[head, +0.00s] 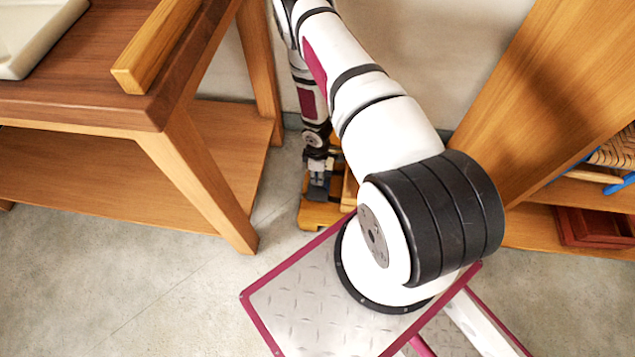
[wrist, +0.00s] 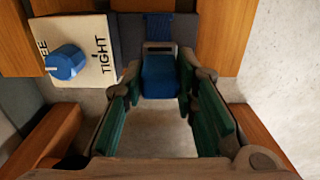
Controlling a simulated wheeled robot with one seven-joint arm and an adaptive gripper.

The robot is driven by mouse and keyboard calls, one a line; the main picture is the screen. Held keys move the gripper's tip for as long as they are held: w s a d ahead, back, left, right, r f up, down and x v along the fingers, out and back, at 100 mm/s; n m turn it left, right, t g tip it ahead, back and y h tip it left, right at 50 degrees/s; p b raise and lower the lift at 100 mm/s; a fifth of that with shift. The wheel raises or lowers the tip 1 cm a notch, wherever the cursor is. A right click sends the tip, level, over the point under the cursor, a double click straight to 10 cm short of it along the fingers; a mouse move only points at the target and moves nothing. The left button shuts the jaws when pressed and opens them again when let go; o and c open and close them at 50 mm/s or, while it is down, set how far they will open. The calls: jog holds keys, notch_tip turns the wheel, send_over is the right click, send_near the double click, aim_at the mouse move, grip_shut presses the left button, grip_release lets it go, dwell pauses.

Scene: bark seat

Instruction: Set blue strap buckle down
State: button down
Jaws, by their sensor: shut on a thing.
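The blue strap buckle (wrist: 160,77) shows in the upper middle of the wrist view, a blue piece with a pale metal part at its far end. A dark blue strap (wrist: 158,25) runs away from it over a dark grey surface. My gripper (wrist: 160,90) has its green-padded fingers on both sides of the buckle, shut on it. Whether the buckle touches what lies under it is unclear. In the head view my gripper (head: 320,185) is small, low by the wooden stand (head: 318,215), and the buckle cannot be made out there.
A pale plate marked TIGHT (wrist: 98,58), with a blue knob (wrist: 65,62), lies left of the buckle. A wooden bench (head: 130,115) stands to the left in the head view, and a wooden shelf unit (head: 530,100) to the right. Grey floor (head: 150,270) is clear in front.

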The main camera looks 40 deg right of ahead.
jog(key=shift+f+b, duration=0.8)
jog(key=shift+f, duration=1.6)
jog(key=shift+f, duration=0.15)
jog(key=c, duration=1.3)
grip_release()
